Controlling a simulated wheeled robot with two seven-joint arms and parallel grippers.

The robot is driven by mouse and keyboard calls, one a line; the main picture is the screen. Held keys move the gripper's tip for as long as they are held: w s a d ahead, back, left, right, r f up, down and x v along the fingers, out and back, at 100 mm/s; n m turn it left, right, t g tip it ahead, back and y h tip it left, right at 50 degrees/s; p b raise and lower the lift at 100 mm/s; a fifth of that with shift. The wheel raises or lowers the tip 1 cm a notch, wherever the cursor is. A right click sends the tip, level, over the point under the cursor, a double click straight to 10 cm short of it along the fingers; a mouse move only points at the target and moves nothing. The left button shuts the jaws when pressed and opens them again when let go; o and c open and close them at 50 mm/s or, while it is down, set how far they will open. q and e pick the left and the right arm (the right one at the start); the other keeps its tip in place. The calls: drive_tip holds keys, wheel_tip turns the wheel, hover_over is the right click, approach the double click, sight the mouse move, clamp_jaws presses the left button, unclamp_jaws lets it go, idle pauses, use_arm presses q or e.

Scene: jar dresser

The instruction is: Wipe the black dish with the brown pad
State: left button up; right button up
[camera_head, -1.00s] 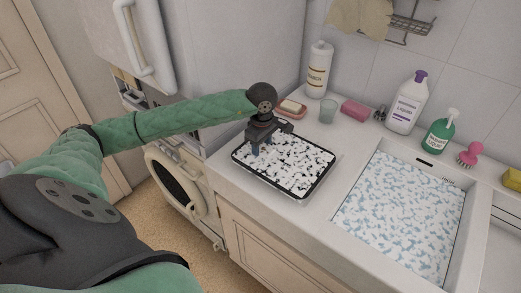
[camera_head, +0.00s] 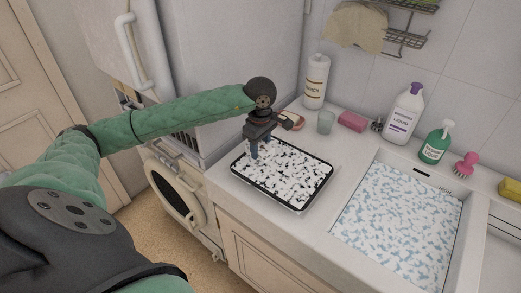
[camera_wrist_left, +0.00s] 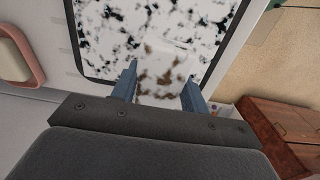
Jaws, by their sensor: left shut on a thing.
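The black dish (camera_head: 296,208) lies on the counter left of the sink. Its inside is covered with white foam patches, with dark surface showing in spots. My left gripper (camera_head: 262,154) is over the dish's back-left part, fingers pointing down. In the left wrist view, its two blue fingers (camera_wrist_left: 160,86) are shut on the brown pad (camera_wrist_left: 162,74), which is largely covered with white foam. The pad is over the foamy dish (camera_wrist_left: 77,45); whether they touch is unclear. In the head view I cannot make out the pad. My right gripper is not in view.
The sink (camera_head: 336,215), full of bluish-white foam, is right of the dish. A pink soap dish (camera_head: 297,124), a glass (camera_head: 326,122), a pink sponge (camera_head: 352,121) and bottles (camera_head: 403,115) stand behind. The fridge (camera_head: 225,50) is at the back left.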

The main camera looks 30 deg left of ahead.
sight(260, 146)
use_arm(q)
drive_tip(key=shift+r, duration=0.1)
drive_tip(key=shift+r+p, duration=0.35)
drive_tip(key=shift+r, duration=1.1)
